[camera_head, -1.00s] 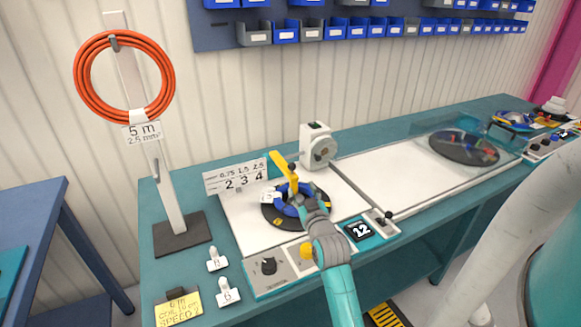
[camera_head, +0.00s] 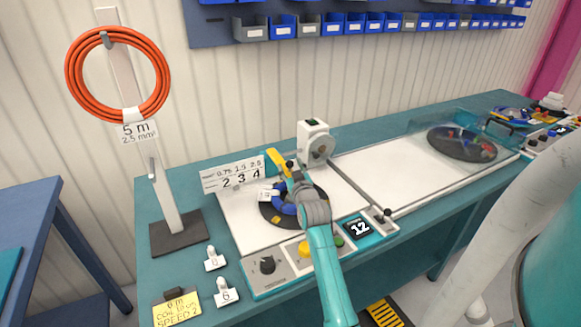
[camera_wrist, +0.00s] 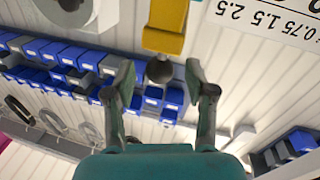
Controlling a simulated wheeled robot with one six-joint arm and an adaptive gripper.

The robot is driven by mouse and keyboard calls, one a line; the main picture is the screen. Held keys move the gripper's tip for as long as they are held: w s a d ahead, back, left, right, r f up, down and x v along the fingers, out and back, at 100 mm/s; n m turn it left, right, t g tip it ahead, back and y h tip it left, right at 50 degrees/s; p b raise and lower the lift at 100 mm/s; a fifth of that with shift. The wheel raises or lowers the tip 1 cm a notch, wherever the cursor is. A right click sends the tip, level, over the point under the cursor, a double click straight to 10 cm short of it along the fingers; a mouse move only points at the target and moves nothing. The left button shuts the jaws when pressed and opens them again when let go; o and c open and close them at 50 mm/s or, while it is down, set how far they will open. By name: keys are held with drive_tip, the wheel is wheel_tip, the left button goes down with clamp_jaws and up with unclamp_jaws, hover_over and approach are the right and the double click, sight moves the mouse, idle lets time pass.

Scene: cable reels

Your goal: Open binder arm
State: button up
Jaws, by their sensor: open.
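The yellow binder arm (camera_head: 277,163) stands above the round black reel plate (camera_head: 268,216), with a dark ball knob at its near end. In the wrist view the yellow arm (camera_wrist: 164,28) comes down from the top, and its knob (camera_wrist: 159,69) lies between my two fingers. My gripper (camera_wrist: 157,76) is open around the knob, with visible gaps on both sides. In the head view my gripper (camera_head: 293,178) is beside the knob and hides part of it. A blue coil (camera_head: 284,203) sits on the reel plate, partly covered by my gripper.
A white measuring unit (camera_head: 315,143) stands behind the plate. The number sign (camera_head: 232,174) is at the left. An orange coil (camera_head: 72,80) hangs on a stand.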

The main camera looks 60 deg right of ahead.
drive_tip(key=shift+w+d, duration=0.3)
drive_tip(key=shift+c, duration=0.2)
clamp_jaws()
